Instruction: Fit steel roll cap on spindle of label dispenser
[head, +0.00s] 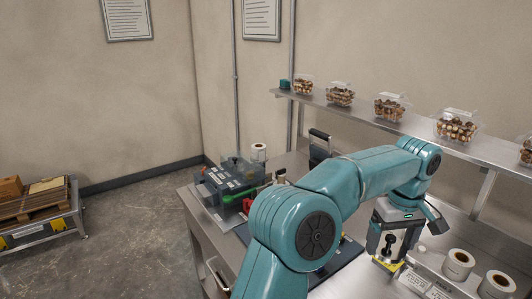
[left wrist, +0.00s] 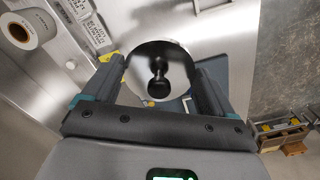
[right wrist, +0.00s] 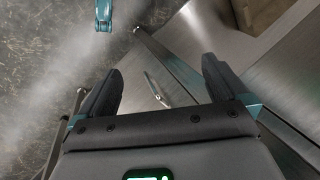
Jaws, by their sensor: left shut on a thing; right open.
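My left gripper (head: 392,246) is shut on the steel roll cap (left wrist: 140,60), a shiny round disc with a black knob, and holds it over the steel bench. In the left wrist view the cap sits between the two fingers of my left gripper (left wrist: 158,75), knob facing the camera. My right gripper (right wrist: 160,88) is open and empty in the right wrist view, with floor and a steel edge beyond it. It does not show in the head view. I cannot make out the label dispenser's spindle; the arm, gripper and cap cover that area.
White label rolls (head: 458,264) stand at the bench's right, beside a labelled rack (head: 428,287). A shelf (head: 350,112) with nut-filled clamshells runs behind. A dark mat (head: 345,254) lies under my left arm.

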